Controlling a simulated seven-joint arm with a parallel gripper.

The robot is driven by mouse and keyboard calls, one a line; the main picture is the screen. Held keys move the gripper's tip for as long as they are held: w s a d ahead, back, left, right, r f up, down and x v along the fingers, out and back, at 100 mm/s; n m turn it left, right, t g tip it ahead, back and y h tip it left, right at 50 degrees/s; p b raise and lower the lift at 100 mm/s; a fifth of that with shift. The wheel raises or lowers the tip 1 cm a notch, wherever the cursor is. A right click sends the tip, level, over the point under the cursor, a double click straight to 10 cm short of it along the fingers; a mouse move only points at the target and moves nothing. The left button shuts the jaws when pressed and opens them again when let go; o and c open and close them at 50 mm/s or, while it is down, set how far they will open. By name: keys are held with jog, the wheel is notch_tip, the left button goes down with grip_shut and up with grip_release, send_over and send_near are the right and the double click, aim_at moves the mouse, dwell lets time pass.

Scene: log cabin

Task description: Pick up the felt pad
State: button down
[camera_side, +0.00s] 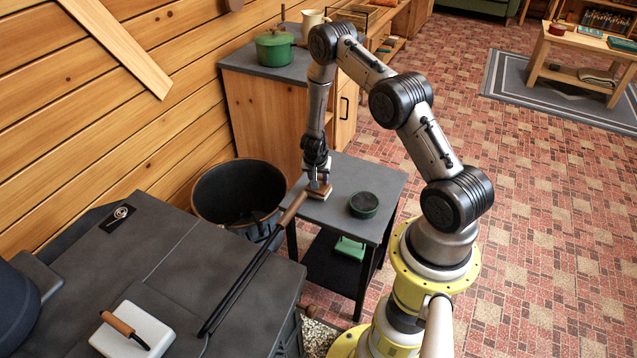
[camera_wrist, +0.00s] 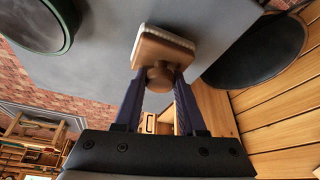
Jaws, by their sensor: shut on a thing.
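The felt pad (camera_side: 319,190) is a small square wooden block with a round knob and a pale layer on its far face. It is at the left part of the small grey table's top. In the wrist view the felt pad (camera_wrist: 165,48) is ahead of my gripper (camera_wrist: 160,80), whose two fingers are shut on its knob. In the side view my gripper (camera_side: 318,178) points down from above onto the pad. I cannot tell whether the pad touches the table or is just above it.
A round green tin with a dark top (camera_side: 364,205) stands right of the pad on the small table (camera_side: 345,172). A black bucket (camera_side: 240,190) is to the left. A long-handled tool (camera_side: 262,252) reaches from the dark stove (camera_side: 165,262) toward the table.

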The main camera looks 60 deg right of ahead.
jog(key=s+a+r, duration=0.8)
jog(key=s+r, duration=0.3)
jog(key=shift+s+r, duration=0.2)
jog(key=shift+r, duration=0.15)
jog(key=c, duration=1)
grip_release()
grip_shut()
jog(key=s+d+f, duration=0.3)
jog(key=s+d, duration=0.1)
jog(key=d, duration=0.5)
jog(key=shift+a+f, duration=0.15)
jog(key=shift+f, duration=2.35)
